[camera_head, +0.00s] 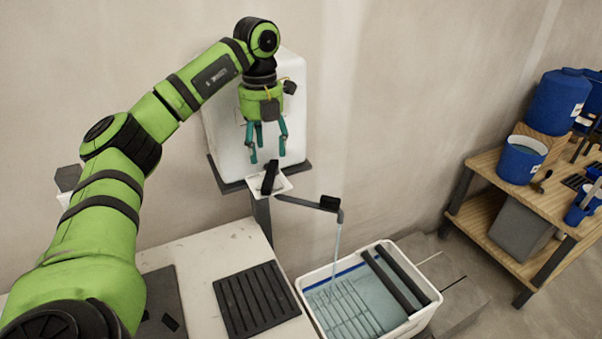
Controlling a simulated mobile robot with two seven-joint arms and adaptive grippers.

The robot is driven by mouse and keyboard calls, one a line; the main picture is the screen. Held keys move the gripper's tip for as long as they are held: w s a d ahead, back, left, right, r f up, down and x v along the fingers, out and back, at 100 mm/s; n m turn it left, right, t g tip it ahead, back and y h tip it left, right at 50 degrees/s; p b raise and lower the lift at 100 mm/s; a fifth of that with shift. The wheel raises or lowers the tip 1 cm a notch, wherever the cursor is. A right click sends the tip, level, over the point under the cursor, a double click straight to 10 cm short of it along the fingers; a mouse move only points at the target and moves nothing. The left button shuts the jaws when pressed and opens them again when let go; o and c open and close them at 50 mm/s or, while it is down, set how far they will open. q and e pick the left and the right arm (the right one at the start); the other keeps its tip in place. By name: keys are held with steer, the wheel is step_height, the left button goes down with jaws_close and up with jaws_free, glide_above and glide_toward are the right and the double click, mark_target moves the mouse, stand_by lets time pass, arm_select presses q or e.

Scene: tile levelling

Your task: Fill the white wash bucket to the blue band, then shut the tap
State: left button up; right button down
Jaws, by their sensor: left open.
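The white wash bucket (427,318) stands at the lower middle right, with pale water (350,300) inside. A blue band (335,277) runs along its inner back wall; the water surface looks close to the band, but I cannot tell whether it touches. A thin stream (336,245) falls from the dark spout (318,204) into the bucket, so the tap runs. The tap's black lever (269,178) stands tilted on a white plate below the white tank. My left gripper (268,156) is open and empty, fingers pointing down just above the lever. My right gripper is not in view.
Two dark bars lie across the bucket and a rack shows in the water. A black ribbed mat (256,299) lies on the pale bench (212,250). The white tank (226,143) stands behind the gripper. A wooden shelf (490,173) at right holds blue buckets.

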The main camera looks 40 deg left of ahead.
mark_target(266, 176)
arm_select(q)
steer(key=f+p, duration=0.1)
steer(key=f, duration=0.2)
steer(key=f+p, duration=0.1)
steer(key=f, duration=0.2)
steer(key=shift+s+a+f, duration=0.1)
steer(key=shift+a+f, duration=0.1)
steer(key=shift+f, duration=0.35)
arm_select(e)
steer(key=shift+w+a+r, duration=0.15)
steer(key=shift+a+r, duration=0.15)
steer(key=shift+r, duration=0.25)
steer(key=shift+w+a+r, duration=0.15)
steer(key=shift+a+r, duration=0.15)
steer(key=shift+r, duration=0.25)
arm_select(q)
jaws_close()
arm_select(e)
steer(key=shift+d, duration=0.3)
